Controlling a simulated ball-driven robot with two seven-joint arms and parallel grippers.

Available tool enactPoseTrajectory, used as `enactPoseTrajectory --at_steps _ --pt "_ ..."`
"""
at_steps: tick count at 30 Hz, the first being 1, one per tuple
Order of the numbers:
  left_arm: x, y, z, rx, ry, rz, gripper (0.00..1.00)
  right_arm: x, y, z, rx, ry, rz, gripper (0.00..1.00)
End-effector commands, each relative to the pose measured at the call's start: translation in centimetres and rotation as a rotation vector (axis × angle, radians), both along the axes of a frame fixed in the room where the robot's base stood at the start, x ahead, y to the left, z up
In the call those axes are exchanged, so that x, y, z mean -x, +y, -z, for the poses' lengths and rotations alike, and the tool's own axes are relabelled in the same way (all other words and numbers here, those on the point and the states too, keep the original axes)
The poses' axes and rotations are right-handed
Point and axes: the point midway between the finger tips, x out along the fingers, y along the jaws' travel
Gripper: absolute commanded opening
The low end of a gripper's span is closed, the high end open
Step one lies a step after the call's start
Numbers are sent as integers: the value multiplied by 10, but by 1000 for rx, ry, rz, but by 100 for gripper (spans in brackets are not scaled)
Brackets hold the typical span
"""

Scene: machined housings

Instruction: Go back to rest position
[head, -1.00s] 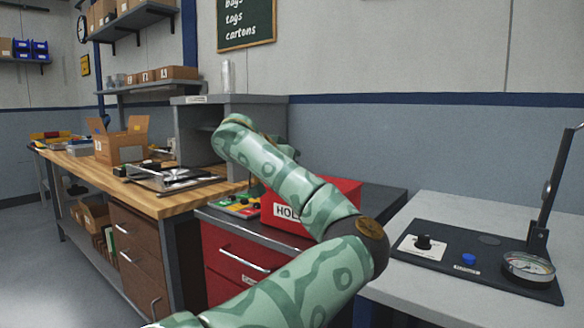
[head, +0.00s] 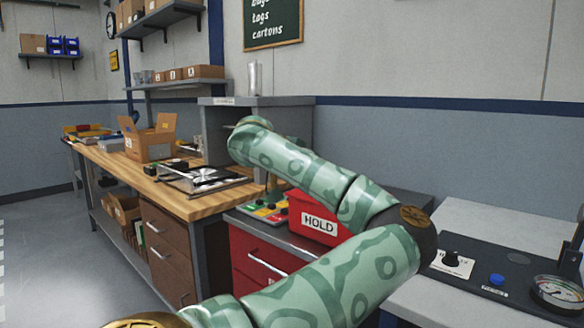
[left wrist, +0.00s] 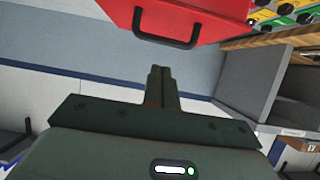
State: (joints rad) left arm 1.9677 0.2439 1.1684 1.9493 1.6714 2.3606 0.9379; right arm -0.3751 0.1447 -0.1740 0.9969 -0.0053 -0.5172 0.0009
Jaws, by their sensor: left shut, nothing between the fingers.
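My left arm, patterned green, crosses the middle of the head view, bent at a dark elbow joint, its far end in front of the grey open cabinet (head: 295,125). The bin (head: 318,223) also shows behind my arm in the head view. My right gripper is in neither view.
A wooden workbench (head: 190,203) with an open carton (head: 150,137) stands at left. A red drawer cabinet (head: 258,262) is under the bin. A pale table (head: 480,222) with a dial gauge (head: 557,293) is at right. Floor at lower left is clear.

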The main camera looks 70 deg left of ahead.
Motion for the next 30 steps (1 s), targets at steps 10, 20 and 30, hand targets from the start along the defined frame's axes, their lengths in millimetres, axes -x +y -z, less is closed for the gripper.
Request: enactPoseTrajectory --at_steps 10,20,30 --pt "45 -25 5 -1 -5 1 0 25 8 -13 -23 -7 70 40" --pt "49 -26 13 -10 38 -3 0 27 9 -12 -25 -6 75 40" --pt "225 -22 29 -397 1716 -201 0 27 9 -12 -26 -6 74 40"
